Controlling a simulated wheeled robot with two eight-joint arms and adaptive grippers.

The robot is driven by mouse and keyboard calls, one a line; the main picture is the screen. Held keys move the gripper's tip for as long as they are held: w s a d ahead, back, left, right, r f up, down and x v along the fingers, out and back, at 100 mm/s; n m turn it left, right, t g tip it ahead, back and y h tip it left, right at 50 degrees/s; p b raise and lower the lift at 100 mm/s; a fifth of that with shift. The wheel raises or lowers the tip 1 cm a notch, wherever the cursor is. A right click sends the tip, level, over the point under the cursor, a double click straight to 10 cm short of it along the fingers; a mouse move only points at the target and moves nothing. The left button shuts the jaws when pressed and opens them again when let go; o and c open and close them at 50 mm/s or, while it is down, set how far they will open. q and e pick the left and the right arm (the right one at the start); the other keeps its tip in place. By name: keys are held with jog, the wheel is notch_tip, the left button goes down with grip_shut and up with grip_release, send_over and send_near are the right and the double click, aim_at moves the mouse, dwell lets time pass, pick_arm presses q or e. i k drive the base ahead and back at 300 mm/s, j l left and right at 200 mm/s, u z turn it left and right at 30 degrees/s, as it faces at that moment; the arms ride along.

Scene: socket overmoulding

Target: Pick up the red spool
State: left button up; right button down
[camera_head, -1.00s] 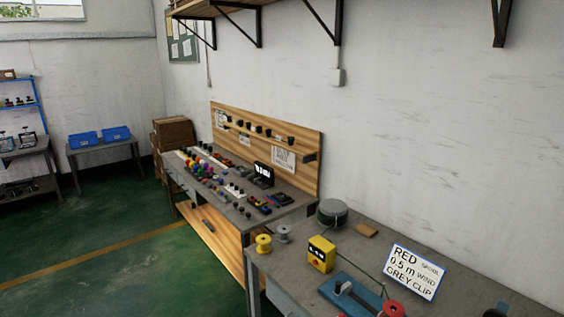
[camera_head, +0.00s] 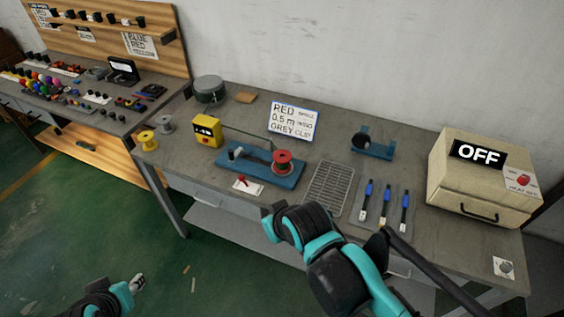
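The red spool (camera_head: 283,162) sits upright on the right end of a blue fixture (camera_head: 262,174) on the grey workbench. A dark handle-like part stands on the fixture's left end. An arm of mine reaches in from the bottom right, and its dark front end (camera_head: 275,218) is in front of the bench edge, apart from the spool; its fingers cannot be made out. My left gripper (camera_head: 136,283) shows only as a small grey tip low at the left, over the floor, away from the bench. Neither gripper visibly holds anything.
A sign (camera_head: 294,121) reads red spool, 0.5 m wind, grey clip. A yellow device (camera_head: 207,131), yellow spool (camera_head: 147,140) and grey spool (camera_head: 165,124) stand left. A wire rack (camera_head: 328,188), blue-handled tools (camera_head: 385,196) and a beige "OFF" box (camera_head: 484,178) are right.

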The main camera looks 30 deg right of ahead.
aim_at(281, 166)
jog(key=z, duration=1.1)
jog(key=i+j+z, duration=0.1)
jog(key=i+z, duration=0.25)
jog(key=i+j+z, duration=0.2)
jog(key=i+z, duration=0.2)
jog(key=i, duration=0.05)
